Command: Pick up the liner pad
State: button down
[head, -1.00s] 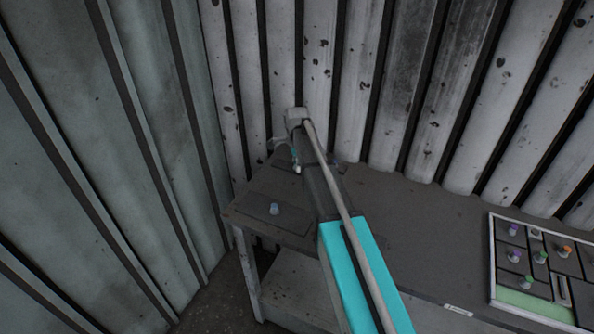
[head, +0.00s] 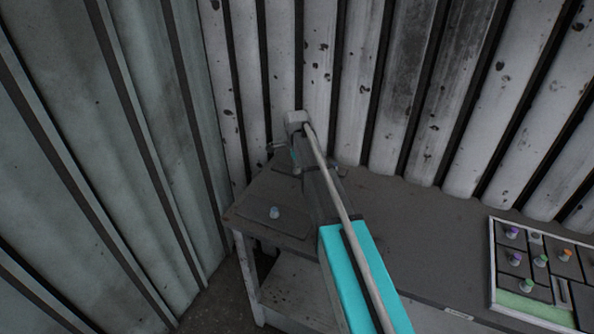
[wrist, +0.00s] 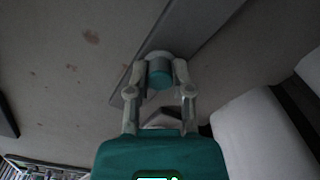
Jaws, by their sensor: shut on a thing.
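My gripper (wrist: 160,70) is shut on a teal round knob in the wrist view, with a fingertip on each side of it. The knob appears to belong to the liner pad (wrist: 200,45), a flat dark grey plate right behind the fingertips. Whether the plate touches the surface beyond it I cannot tell. In the head view my gripper (head: 282,149) is small and partly hidden by my arm, over the back left of the workbench (head: 410,225). The pad cannot be made out clearly there.
A dark flat plate with a blue-grey knob (head: 274,212) lies at the bench's front left. A framed tray (head: 535,312) with several coloured knobs lies at the right. Corrugated walls (head: 345,80) close off the back and left. The bench middle is bare.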

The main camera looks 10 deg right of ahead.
jog(key=shift+r, duration=0.1)
notch_tip(320, 180, up, 3)
jog(key=p, duration=0.3)
jog(key=s+d+r+p, duration=0.3)
jog(key=s+r+p, duration=0.6)
jog(key=s, duration=0.4)
jog(key=shift+s+r+p, duration=0.35)
jog(key=shift+r+p, duration=0.05)
jog(key=shift+p, duration=0.1)
notch_tip(320, 180, up, 5)
jog(key=p, duration=0.5)
dwell(0.5)
jog(key=shift+f, duration=0.15)
